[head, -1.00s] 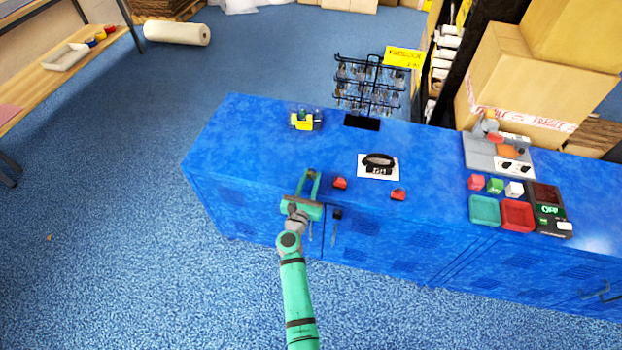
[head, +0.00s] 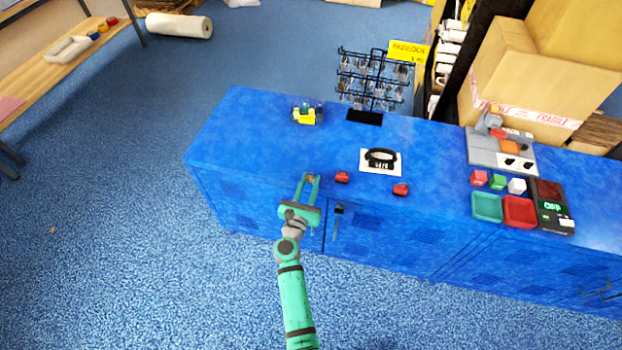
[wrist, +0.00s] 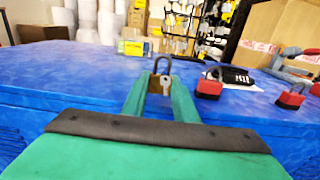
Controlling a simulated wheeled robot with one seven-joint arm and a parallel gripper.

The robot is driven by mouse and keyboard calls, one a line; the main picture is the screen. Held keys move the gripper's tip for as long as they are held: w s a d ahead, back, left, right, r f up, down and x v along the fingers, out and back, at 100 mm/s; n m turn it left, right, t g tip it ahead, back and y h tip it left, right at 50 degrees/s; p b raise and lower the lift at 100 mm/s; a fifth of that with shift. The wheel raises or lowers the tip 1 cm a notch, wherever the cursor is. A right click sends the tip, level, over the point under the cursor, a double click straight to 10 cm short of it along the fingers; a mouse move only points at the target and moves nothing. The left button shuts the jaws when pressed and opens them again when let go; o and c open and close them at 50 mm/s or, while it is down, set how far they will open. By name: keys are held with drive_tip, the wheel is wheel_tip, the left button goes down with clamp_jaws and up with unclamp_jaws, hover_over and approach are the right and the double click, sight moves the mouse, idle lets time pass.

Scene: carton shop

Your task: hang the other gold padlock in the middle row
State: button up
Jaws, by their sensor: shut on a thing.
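My gripper (head: 309,178) is shut on a gold padlock (wrist: 160,80) with a grey shackle pointing up; a key seems to sit at its front. In the head view the padlock is a small blur between the fingertips, above the front edge of the blue counter. The black wire rack (head: 374,78) stands at the back of the counter, with several rows of small hanging things. It also shows in the wrist view (wrist: 183,20), at the top. I cannot tell from here which things hang in its middle row.
Two red padlocks, one left (head: 342,177) and one right (head: 400,189), lie on the counter (head: 250,140). A black item on a white card (head: 380,161) lies behind them. A clear box with yellow (head: 306,115) stands back left. Trays and a scale-like device (head: 500,150) are at right.

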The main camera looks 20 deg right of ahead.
drive_tip(key=shift+v, duration=2.15)
